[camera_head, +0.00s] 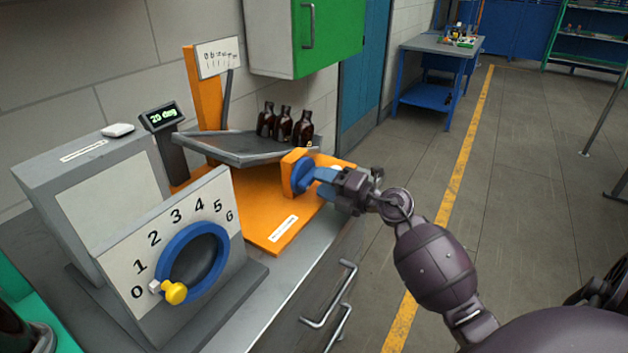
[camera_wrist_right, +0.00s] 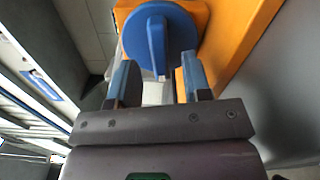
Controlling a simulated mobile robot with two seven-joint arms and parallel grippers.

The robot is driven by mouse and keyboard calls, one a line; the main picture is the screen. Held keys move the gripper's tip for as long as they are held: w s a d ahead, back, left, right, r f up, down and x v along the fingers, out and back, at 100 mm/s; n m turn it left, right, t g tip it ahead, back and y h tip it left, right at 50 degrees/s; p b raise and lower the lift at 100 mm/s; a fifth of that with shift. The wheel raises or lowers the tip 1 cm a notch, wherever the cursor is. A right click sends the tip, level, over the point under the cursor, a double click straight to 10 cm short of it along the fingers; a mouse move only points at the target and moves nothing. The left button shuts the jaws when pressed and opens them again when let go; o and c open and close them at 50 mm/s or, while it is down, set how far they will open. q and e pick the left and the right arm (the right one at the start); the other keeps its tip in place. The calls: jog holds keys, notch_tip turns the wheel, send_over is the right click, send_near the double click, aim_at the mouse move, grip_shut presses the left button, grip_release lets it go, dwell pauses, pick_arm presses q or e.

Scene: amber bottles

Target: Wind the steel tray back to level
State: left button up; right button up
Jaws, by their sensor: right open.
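The steel tray (camera_head: 245,150) is tilted on the orange stand (camera_head: 285,215), and three amber bottles (camera_head: 285,124) stand on it near its right end. A small display (camera_head: 163,115) beside it reads "20 deg". A blue knob (camera_head: 302,175) with a raised bar sits on the orange block at the stand's right. My right gripper (camera_head: 324,184) is open in front of the knob. In the right wrist view, the knob (camera_wrist_right: 157,40) lies just ahead of the open fingers (camera_wrist_right: 157,75), its bar roughly in line with the gap. Contact cannot be told. My left gripper is not in view.
A grey box with a blue dial ring (camera_head: 165,260), yellow knob and numbers 0 to 6 stands at front left. A green wall cabinet (camera_head: 310,40) hangs behind the tray. Drawer handles (camera_head: 330,295) stick out below the bench edge. The floor at right is mostly clear.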

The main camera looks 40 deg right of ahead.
aim_at(308, 177)
jog(key=shift+x, duration=1.35)
grip_shut()
